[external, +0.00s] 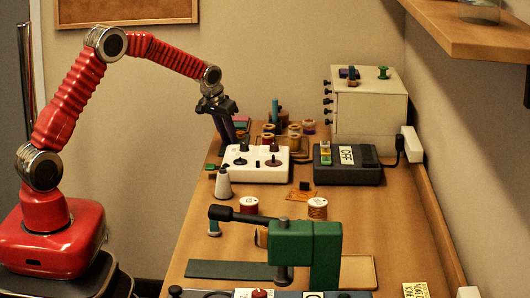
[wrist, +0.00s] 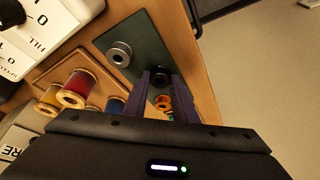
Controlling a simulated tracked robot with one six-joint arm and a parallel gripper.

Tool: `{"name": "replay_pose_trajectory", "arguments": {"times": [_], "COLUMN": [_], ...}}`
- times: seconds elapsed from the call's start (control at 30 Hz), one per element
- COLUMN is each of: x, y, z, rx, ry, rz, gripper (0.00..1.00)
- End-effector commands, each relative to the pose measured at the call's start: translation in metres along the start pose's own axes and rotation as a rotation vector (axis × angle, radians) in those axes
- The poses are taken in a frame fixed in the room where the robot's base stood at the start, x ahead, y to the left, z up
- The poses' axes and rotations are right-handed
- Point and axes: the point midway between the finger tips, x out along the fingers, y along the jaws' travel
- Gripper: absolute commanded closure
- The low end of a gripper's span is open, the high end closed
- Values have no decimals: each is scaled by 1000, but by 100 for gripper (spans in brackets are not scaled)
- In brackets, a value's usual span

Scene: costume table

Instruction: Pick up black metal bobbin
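The black metal bobbin (wrist: 160,75) is a small dark ring shape on the dark green mat (wrist: 140,38) in the wrist view. My gripper (wrist: 161,79) has two purple fingers, spread apart. The bobbin shows at the fingertips, between them or just beyond; I cannot tell whether they touch it. A silver bobbin (wrist: 118,53) lies on the mat to its left. An orange bobbin (wrist: 163,102) shows between the fingers. In the external view my gripper (external: 229,138) points down behind the white control box, and I cannot make out the black bobbin there.
The white control box (external: 255,173) and several thread spools (external: 294,137) stand close to my gripper. A black OFF box (external: 346,173) is to the right, with a white cabinet (external: 368,118) behind. A green press (external: 312,252) stands in front. The table's left edge is near.

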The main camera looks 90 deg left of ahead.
Motion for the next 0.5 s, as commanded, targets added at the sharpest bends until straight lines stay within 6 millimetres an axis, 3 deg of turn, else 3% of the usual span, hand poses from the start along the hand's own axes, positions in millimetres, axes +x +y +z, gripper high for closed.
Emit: {"name": "replay_pose_trajectory", "arguments": {"times": [0.3,0.5], "x": [0,0], "y": [0,0], "z": [0,0], "rx": [0,0], "ry": [0,0], "rz": [0,0], "gripper": [97,97]}}
